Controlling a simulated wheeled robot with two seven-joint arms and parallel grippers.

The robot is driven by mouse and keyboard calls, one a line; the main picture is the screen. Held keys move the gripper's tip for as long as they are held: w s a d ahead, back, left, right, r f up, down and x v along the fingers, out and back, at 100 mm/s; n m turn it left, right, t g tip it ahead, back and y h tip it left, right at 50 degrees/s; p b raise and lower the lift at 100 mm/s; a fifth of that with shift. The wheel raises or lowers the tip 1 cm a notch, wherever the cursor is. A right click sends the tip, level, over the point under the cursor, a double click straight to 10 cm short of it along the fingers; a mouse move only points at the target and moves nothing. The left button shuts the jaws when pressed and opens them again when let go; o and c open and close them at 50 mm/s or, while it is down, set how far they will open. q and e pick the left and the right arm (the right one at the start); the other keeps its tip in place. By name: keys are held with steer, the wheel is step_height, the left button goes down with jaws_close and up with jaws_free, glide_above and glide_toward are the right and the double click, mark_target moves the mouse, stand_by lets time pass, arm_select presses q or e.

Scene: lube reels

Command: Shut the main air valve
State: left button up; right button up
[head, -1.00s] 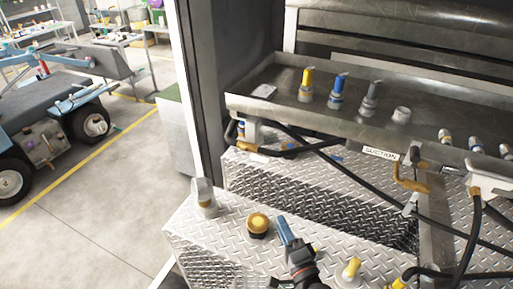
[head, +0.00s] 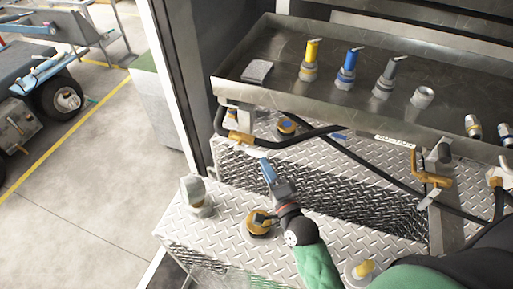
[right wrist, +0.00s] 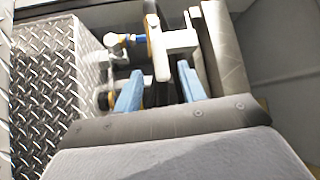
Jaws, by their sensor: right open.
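My right gripper (head: 267,168) has blue fingers and is open and empty, above the diamond-plate step and below the front left of the steel tray. Its two fingers also show spread apart in the right wrist view (right wrist: 157,82). A brass valve lever (head: 240,137) hangs under the tray's left corner, just beyond and left of the fingertips, apart from them. A pale block-shaped fitting (right wrist: 172,42) stands beyond the fingers in the right wrist view. Another brass lever (head: 432,179) is at the right, by a label. No readable label shows which valve is the main air valve. My left gripper is out of view.
The steel tray (head: 270,48) holds yellow, blue and grey nozzles. Black hoses (head: 350,155) cross below it. A round brass cap (head: 258,224) and a grey fitting (head: 194,193) stand on the diamond-plate step (head: 222,230) close to my right arm.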

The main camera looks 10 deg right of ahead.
mark_target(258, 154)
steer(key=shift+p+x, duration=1.45)
steer(key=shift+x, duration=1.6)
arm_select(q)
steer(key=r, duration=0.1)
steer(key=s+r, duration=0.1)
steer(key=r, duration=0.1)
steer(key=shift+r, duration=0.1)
arm_select(e)
jaws_close()
